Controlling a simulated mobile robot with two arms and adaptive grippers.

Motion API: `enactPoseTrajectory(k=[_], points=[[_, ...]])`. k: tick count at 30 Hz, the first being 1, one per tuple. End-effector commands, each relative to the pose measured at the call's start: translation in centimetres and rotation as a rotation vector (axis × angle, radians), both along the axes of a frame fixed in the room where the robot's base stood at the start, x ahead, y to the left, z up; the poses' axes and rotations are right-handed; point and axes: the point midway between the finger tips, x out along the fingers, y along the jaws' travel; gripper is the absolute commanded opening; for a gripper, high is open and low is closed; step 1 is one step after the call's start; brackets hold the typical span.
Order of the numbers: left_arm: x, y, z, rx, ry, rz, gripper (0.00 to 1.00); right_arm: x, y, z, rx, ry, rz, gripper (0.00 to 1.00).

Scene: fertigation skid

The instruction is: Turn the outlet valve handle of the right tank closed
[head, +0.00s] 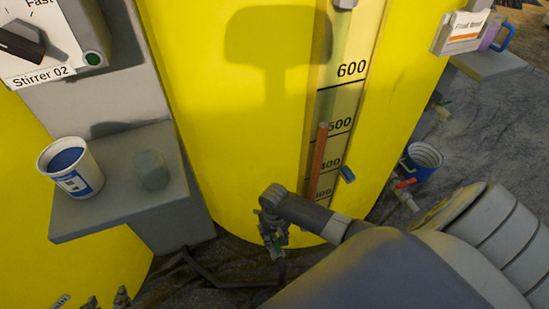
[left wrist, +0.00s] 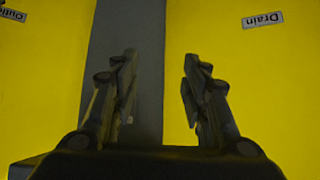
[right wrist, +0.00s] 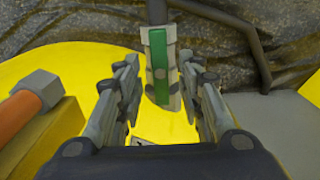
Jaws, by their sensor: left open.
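The right tank (head: 230,130) is the large yellow one with a level scale. A valve handle with a green face (right wrist: 160,65) stands between the fingers of my right gripper (right wrist: 162,90) in the right wrist view. Those fingers are open, one on each side, with narrow gaps. In the head view my right gripper (head: 272,235) is low at the tank's front, mostly hiding the handle. My left gripper (left wrist: 160,90) is open and empty before a grey post and yellow tank walls. Its fingertips show at the lower left of the head view (head: 105,299).
A red-handled valve (head: 404,184) and a blue bucket (head: 421,160) are at right. A Drain label (left wrist: 262,20) shows on yellow. A dark pipe (right wrist: 240,30) runs beside the handle.

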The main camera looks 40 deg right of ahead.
Motion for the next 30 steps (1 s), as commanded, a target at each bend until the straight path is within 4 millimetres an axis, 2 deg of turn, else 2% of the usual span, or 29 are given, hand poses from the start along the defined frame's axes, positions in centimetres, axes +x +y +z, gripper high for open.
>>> enactPoseTrajectory(k=[6,14,15,19,20,30], points=[[1.16,-0.44,0.92,-0.015,-0.067,-0.005,0.42,0.0,0.0,-0.6,0.0,0.0,0.0,0.35],[1.29,-0.49,1.1,-0.017,-0.076,-0.005,0.42,0.0,0.0,-0.62,0.0,0.0,0.0,0.35],[1.28,-0.49,1.09,-0.017,-0.076,-0.005,0.42,0.0,0.0,-0.62,0.0,0.0,0.0,0.33],[1.28,-0.48,1.07,-0.017,-0.075,-0.005,0.42,0.0,0.0,-0.62,0.0,0.0,0.0,0.03],[1.28,-0.48,1.07,-0.017,-0.075,-0.005,0.42,-0.01,0.0,-0.62,0.0,0.0,0.0,0.0],[1.03,-0.38,0.92,-0.012,-0.057,-0.004,0.42,-0.03,-0.02,-0.57,-0.001,0.0,-0.007,0.0]])
